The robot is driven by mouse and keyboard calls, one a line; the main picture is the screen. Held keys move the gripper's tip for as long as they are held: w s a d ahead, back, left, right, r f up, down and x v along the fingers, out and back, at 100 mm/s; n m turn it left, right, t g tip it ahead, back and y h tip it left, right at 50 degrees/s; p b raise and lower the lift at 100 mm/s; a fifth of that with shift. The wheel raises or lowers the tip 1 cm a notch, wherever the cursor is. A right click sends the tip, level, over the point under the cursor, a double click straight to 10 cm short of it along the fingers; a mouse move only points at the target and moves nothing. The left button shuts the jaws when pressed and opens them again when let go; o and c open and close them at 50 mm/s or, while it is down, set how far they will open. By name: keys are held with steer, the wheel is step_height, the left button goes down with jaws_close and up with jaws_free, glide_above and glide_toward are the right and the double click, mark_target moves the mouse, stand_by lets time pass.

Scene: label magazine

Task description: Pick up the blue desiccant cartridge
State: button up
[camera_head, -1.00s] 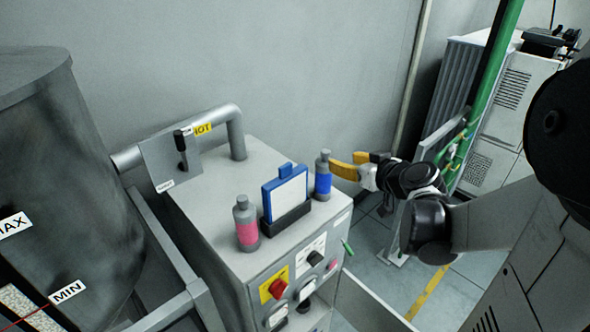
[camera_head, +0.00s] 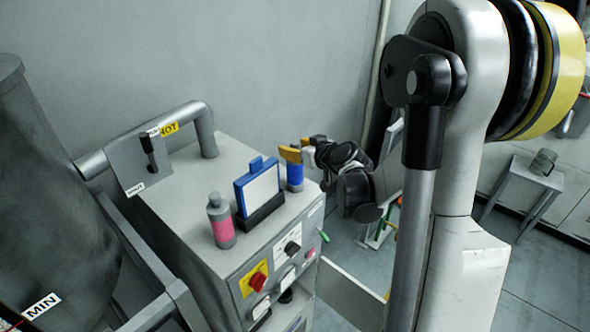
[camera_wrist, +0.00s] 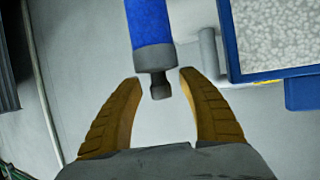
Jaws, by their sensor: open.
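The blue desiccant cartridge (camera_head: 294,175), a grey bottle shape with a blue band, stands upright at the right of the cabinet top. My gripper (camera_head: 292,150) has yellow fingers and is at the cartridge's top end. In the wrist view, the cartridge (camera_wrist: 150,24) shows its blue body and narrow grey neck. The neck end lies between the open fingertips of my gripper (camera_wrist: 158,80), with a gap on both sides. In the head view the fingers hide the cartridge's cap.
A blue-framed panel (camera_head: 260,188) in a dark holder stands just left of the cartridge. A pink-banded bottle (camera_head: 221,222) stands further left on the cabinet top (camera_head: 185,190). A bent pipe (camera_head: 207,130) rises at the back. A red knob (camera_head: 257,281) is on the front.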

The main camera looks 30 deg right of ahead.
steer(key=shift+c, duration=0.5)
jaws_close()
